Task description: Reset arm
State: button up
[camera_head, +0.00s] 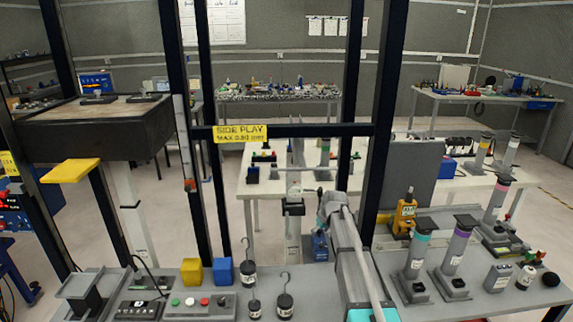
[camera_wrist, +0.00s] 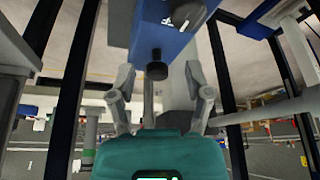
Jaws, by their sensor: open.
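In the head view the fingers are too small to make out. A blue device (camera_head: 320,245) stands just left of the arm.
A grey bench in front carries a yellow cube (camera_head: 191,271), a blue cube (camera_head: 222,271), hooked weights (camera_head: 285,303) and a button box (camera_head: 198,305). Grey posts (camera_head: 457,250) stand at the right. Dark uprights and a crossbar with a yellow sign (camera_head: 240,133) cross the view.

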jog(key=s+r+m+g+h+p, duration=0.1)
jog(key=s+r+m+g+p, duration=0.1)
jog(key=s, duration=3.1)
jog(key=shift+s+a+m+g+h+p, duration=0.2)
jog(key=shift+a+m+g+h+p, duration=0.4)
jog(key=shift+m+g, duration=0.5)
jog(key=shift+d+r, duration=0.1)
jog(key=shift+d, duration=0.05)
